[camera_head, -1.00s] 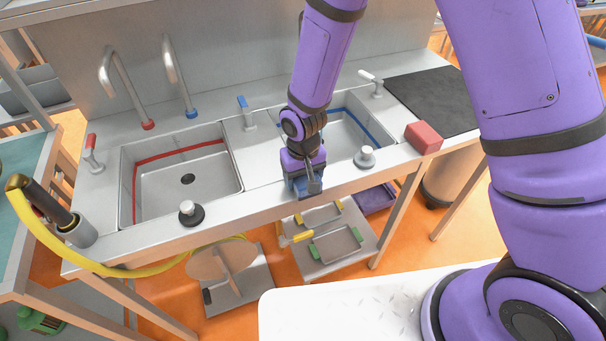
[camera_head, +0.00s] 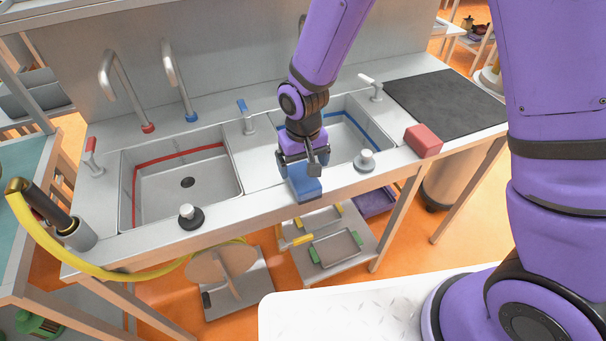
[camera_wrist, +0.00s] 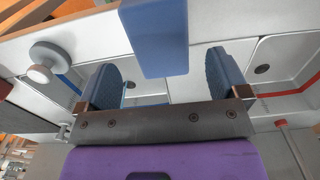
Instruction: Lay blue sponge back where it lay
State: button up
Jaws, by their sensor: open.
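The blue sponge (camera_head: 305,183) lies on the front rim of the steel sink counter, between the two basins and left of a white-topped plug. In the wrist view the sponge (camera_wrist: 155,35) shows at the top middle, beyond the fingertips and between their lines. My gripper (camera_head: 301,160) is open, just behind and above the sponge in the head view. In the wrist view its two blue-padded fingers (camera_wrist: 165,75) stand wide apart with nothing between them. The sponge looks clear of both fingers.
A red sponge-like block (camera_head: 423,141) lies to the right, by a black mat (camera_head: 445,98). A plug (camera_head: 365,161) stands close right of the sponge, another (camera_head: 190,216) by the red-striped basin (camera_head: 150,190). The blue-striped basin (camera_head: 372,135) lies behind my gripper. Taps line the back.

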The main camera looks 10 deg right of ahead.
aim_at(303, 176)
jog(key=s+d+r+m+t, duration=0.1)
jog(key=s+d+r, duration=0.1)
jog(key=d+r, duration=0.75)
jog(key=s+d+r+m+t, duration=0.1)
jog(key=d+r, duration=0.3)
jog(key=r, duration=1)
jog(key=s+d+r+t, duration=0.1)
jog(key=s+d+r, duration=0.3)
jog(key=s, duration=0.3)
jog(key=s+d+r+m+t, duration=0.1)
jog(key=s+d+r+t, duration=0.1)
jog(key=s+d+r, duration=0.3)
jog(key=s+d, duration=0.2)
jog(key=s, duration=0.1)
jog(key=shift+s, duration=0.3)
